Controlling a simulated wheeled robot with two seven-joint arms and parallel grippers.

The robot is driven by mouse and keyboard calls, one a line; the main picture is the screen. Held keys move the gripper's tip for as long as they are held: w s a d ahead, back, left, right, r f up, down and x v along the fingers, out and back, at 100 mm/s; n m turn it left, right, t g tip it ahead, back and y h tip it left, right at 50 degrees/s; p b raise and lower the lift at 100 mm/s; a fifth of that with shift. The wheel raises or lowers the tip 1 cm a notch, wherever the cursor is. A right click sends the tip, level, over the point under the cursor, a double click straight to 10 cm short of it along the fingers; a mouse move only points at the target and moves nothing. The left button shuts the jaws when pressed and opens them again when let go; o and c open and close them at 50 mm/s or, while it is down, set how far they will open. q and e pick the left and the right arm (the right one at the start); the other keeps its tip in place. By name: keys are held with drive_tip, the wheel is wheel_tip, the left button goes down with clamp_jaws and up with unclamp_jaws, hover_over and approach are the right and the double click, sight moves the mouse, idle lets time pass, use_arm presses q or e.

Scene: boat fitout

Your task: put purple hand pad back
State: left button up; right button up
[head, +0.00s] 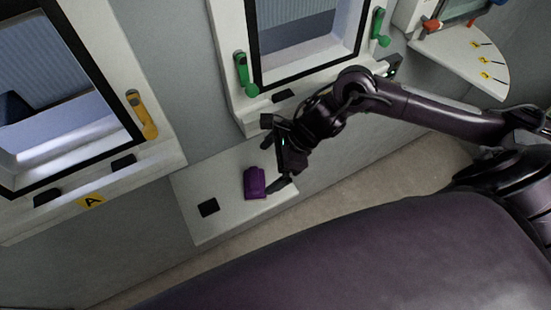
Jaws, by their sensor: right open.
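The purple hand pad (255,182) lies on a pale shelf (225,226) below and between the two windows. My right gripper (272,166) reaches in from the right and is open, its fingers at the right side of the pad. One finger is near the pad's lower right corner, the other is above its upper right. I cannot tell whether a finger touches the pad. My left gripper is not in view.
A black square (208,207) is on the shelf left of the pad. The left window has a yellow handle (142,115); the right window has green handles (245,74). A yellow A label (92,201) is on the left sill. A rounded shelf (462,62) with numbered labels is at upper right.

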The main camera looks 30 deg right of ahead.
drive_tip(key=shift+v, duration=1.25)
